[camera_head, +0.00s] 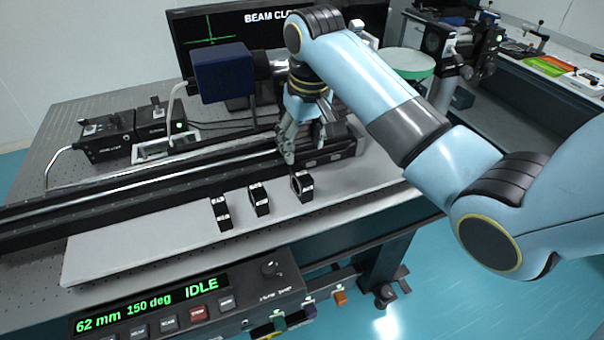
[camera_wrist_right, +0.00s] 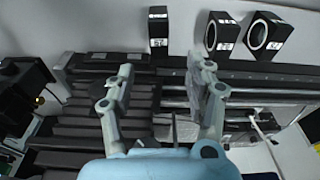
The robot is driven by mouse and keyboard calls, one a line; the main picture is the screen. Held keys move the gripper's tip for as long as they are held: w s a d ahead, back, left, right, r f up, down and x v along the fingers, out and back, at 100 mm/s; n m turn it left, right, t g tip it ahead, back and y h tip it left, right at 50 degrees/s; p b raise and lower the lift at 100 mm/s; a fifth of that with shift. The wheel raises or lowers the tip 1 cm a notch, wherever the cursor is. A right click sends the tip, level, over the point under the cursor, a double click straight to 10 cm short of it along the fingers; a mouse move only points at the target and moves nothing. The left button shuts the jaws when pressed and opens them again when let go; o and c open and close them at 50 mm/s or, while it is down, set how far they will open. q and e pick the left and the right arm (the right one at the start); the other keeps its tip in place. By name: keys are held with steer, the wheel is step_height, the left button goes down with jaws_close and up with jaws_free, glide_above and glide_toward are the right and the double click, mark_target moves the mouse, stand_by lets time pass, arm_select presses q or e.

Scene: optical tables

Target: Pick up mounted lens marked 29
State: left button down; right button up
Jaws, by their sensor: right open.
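Three black mounted lenses stand in a row on the light grey mat (camera_head: 150,245): a left one (camera_head: 221,213), a middle one (camera_head: 259,198) and a right one (camera_head: 302,186). They carry small white labels, but I cannot read the numbers, so I cannot tell which is marked 29. My right gripper (camera_head: 305,152) is open and empty, above the rail behind the right lens. In the right wrist view the open fingers (camera_wrist_right: 160,82) are apart over the rail, and three lens mounts (camera_wrist_right: 158,30) (camera_wrist_right: 222,34) (camera_wrist_right: 268,36) stand beyond the fingertips. My left gripper is not in view.
A long black rail (camera_head: 150,190) runs behind the mat. A blue box-shaped device (camera_head: 223,72) and a monitor (camera_head: 215,25) stand behind the rail. A control panel (camera_head: 190,305) reading "IDLE" is at the table's front. The mat's left part is clear.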

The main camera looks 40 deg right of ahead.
mark_target(301, 173)
steer(key=f, duration=0.4)
steer(key=shift+w, duration=0.2)
steer(key=shift+w+d+f+p, duration=0.15)
steer(key=shift+f+p, duration=0.25)
steer(key=shift+f, duration=0.95)
steer(key=shift+w+f+p, duration=0.1)
steer(key=shift+f+p, duration=0.25)
steer(key=shift+f, duration=0.95)
jaws_close()
